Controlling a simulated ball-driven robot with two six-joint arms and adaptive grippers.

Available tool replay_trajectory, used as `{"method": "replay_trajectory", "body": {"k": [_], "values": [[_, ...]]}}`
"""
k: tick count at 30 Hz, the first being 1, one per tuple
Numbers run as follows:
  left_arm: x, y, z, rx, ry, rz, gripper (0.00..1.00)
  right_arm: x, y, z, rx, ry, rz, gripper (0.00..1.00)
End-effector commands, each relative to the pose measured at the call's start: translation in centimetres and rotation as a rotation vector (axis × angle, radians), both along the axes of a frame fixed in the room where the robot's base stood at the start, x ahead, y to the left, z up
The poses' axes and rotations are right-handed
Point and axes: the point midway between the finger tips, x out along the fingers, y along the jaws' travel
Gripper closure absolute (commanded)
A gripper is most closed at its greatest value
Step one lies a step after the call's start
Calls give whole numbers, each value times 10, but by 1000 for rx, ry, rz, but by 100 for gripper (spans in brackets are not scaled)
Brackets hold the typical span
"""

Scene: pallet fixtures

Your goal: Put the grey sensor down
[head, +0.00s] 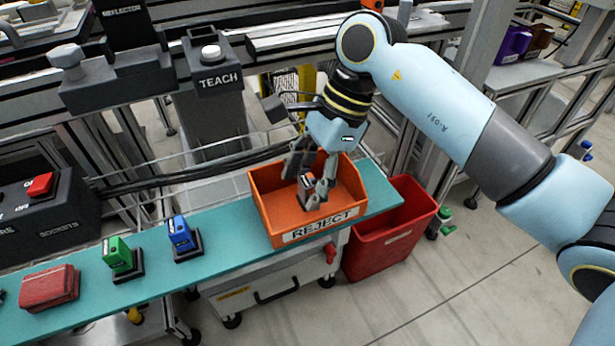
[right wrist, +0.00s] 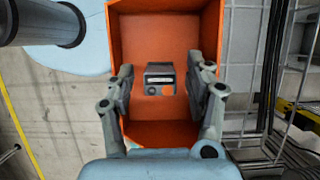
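The grey sensor (head: 306,181) is a small dark block with an orange spot, inside the orange REJECT bin (head: 262,212). In the right wrist view the sensor (right wrist: 160,72) lies between my right gripper's fingers, with a gap on each side. My right gripper (head: 309,184) reaches down into the bin from above; its fingers (right wrist: 160,88) are apart and do not appear to touch the sensor. Whether the sensor rests fully on the bin floor is hard to tell. My left gripper is not in view.
The bin stands at the right end of a teal shelf (head: 225,237). A blue sensor (head: 180,233), a green one (head: 117,254) and a red block (head: 48,288) stand left of it. A red tub (head: 385,245) is on the right. The TEACH post (head: 215,95) stands behind.

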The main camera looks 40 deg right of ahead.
Motion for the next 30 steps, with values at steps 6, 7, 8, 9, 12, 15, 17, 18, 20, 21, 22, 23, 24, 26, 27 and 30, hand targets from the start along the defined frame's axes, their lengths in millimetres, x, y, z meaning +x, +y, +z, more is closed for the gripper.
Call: {"method": "replay_trajectory", "body": {"k": [6, 7, 8, 9, 12, 15, 17, 18, 20, 21, 22, 23, 24, 26, 27, 30], "values": [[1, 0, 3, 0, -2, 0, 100, 0, 0, 4, 0, 0, 0, 47], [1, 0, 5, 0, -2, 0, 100, 0, -1, 6, 0, -1, 0, 47], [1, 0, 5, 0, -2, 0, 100, 0, -3, 8, -3, -2, 1, 47], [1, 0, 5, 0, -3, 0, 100, 0, -5, 14, -3, -3, 2, 47], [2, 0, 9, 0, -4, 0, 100, -2, -13, 33, -5, -5, 2, 47], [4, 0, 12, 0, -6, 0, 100, -4, -22, 55, -6, -5, 3, 47], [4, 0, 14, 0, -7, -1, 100, -5, -27, 68, -6, -5, 2, 47], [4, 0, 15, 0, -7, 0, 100, -6, -30, 75, -7, -3, 1, 47], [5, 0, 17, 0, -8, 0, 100, -7, -35, 86, -5, -4, 1, 47], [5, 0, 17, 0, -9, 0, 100, -8, -37, 93, -6, -3, 2, 47], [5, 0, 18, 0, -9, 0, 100, -8, -39, 97, -4, -2, 1, 47], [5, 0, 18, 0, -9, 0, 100, -9, -41, 101, -5, -3, 1, 47], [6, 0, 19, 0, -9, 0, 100, -9, -42, 105, -3, -3, 1, 47], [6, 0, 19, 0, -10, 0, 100, -10, -43, 110, -1, -2, 0, 47], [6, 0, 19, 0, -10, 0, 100, -10, -44, 112, -1, -2, 0, 47], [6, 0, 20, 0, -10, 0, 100, -10, -45, 114, 0, -1, 0, 47]]}}
